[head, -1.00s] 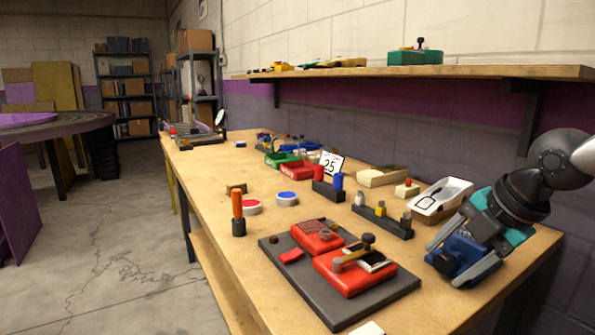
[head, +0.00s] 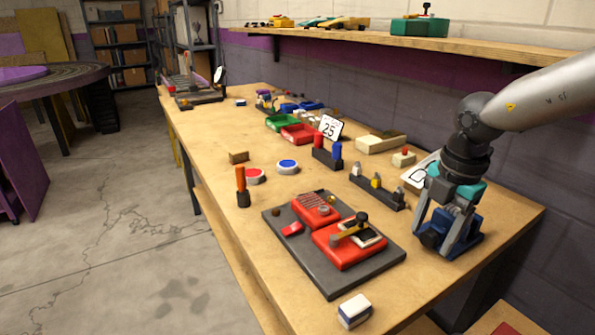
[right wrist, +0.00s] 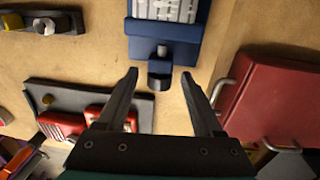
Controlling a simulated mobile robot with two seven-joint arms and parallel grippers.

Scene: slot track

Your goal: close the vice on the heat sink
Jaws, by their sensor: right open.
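The blue vice (head: 474,239) stands at the right edge of the bench in the head view, partly hidden behind my right gripper (head: 434,242). In the right wrist view the vice (right wrist: 180,52) is at the top, with a dark round handle end (right wrist: 160,75) pointing toward me. The pale, finned heat sink (right wrist: 166,10) sits in the vice, cut off by the top edge; I cannot tell how wide the jaw gap is. My right gripper (right wrist: 160,76) is open and empty, its fingertips seen either side of the handle end. Contact is not clear. My left gripper is out of view.
A dark board (head: 290,257) with red fixtures lies left of the vice. A holder with small pieces (head: 378,192) and a white tray (head: 416,174) stand behind. A white-and-blue block (head: 354,311) lies near the front edge. A red case (right wrist: 275,95) is right in the wrist view.

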